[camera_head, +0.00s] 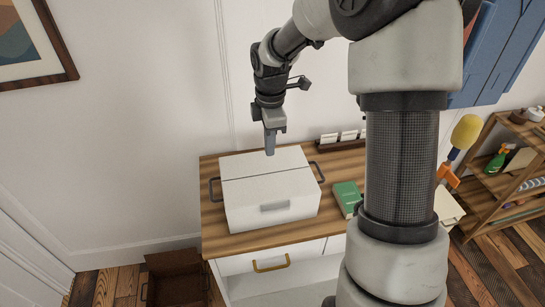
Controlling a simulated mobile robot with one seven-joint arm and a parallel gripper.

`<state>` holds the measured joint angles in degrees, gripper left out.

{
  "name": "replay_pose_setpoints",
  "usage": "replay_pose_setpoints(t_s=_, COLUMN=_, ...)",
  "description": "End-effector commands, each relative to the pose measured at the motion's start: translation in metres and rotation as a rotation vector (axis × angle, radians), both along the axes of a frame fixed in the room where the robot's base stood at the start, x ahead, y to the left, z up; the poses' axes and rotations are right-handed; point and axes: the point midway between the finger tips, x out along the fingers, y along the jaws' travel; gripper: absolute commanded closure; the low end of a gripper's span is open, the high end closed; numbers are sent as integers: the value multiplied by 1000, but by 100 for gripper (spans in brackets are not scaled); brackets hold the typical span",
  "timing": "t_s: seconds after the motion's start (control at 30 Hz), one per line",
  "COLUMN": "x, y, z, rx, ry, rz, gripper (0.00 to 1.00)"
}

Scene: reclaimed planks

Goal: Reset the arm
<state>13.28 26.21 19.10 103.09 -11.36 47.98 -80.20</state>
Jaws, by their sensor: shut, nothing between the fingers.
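My arm rises at the right of the view, bends over at the top and comes down toward the left. My gripper (270,142) points down, shut and empty, at the back edge of a white box with dark side handles (268,196). In the picture the fingertips overlap the lid's rear part; I cannot tell whether they touch it. The box stands on a wooden-topped cabinet (213,243), and its lid looks closed.
A green book (346,197) lies right of the box. A dark rack with white cards (338,143) stands behind it. The cabinet's drawer has a brass handle (271,265). A brown bin (176,278) is on the floor at left. A wooden shelf (497,178) stands at right.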

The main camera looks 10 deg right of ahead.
Motion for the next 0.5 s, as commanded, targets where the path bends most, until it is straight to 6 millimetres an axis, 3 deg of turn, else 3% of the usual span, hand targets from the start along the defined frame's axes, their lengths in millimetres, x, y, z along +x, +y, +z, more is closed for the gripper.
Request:
replay_pose_setpoints(t_s=0.03, x=1, y=-1, z=12, rx=-1, ry=-5, rz=-2, gripper=100)
replay_pose_setpoints(t_s=0.2, x=1, y=-1, z=35, rx=-1, ry=-3, rz=-2, gripper=100)
replay_pose_setpoints(t_s=0.5, x=-3, y=-1, z=51, rx=-5, ry=-9, rz=-25, gripper=100)
